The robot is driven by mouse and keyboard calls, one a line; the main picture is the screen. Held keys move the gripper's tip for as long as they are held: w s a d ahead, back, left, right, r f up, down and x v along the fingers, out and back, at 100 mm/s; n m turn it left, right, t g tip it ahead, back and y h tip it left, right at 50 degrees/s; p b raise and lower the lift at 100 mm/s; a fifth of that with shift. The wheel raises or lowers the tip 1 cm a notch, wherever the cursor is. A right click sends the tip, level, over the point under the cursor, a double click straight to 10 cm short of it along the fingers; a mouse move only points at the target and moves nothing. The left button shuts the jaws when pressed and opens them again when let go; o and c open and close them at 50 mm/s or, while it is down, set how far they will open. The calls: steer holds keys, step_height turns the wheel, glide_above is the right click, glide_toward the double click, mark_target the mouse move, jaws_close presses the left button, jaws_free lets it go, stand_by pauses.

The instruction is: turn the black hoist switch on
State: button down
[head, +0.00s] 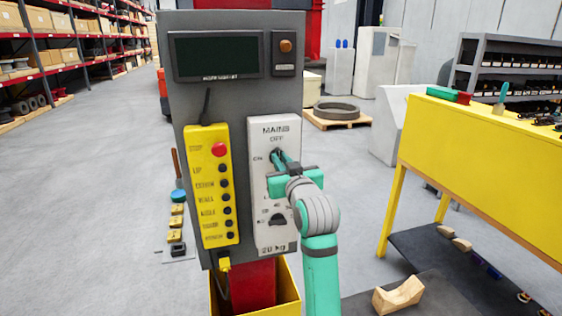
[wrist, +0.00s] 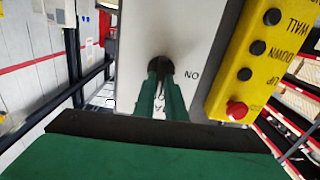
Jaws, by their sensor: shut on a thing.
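The white switch panel (head: 260,133) is on the front of the grey cabinet, marked MAINS, with OFF above and ON at left of its upper switch. That black switch (head: 274,154) is mostly hidden behind my fingertips; its dark round top also shows in the wrist view (wrist: 158,63). My gripper (head: 281,158) is shut on it, with the two green fingers (wrist: 160,85) close together at the knob. The switch's exact angle cannot be told. A second black knob (head: 278,218) sits lower on the panel, clear of my fingers, with small labels I cannot read.
A yellow button box (head: 208,185) with a red button hangs left of the panel; it is at right in the wrist view (wrist: 250,55). A dark screen (head: 216,55) is above. A yellow bench (head: 480,145) stands at right. Open floor lies left.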

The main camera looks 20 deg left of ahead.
steer(key=shift+s+a+f+n, duration=0.1)
steer(key=shift+a+f+n, duration=0.1)
steer(key=shift+n, duration=2.65)
steer(key=shift+s+a+f+n, duration=0.1)
steer(key=shift+f+n, duration=0.05)
steer(key=shift+n, duration=2.65)
steer(key=shift+s+a+f+n, duration=0.1)
steer(key=shift+f+n, duration=0.1)
steer(key=shift+n, duration=2.65)
steer(key=c, duration=1.8)
jaws_free()
steer(key=v, duration=1)
steer(key=shift+s+d, duration=0.25)
steer(key=shift+s, duration=0.05)
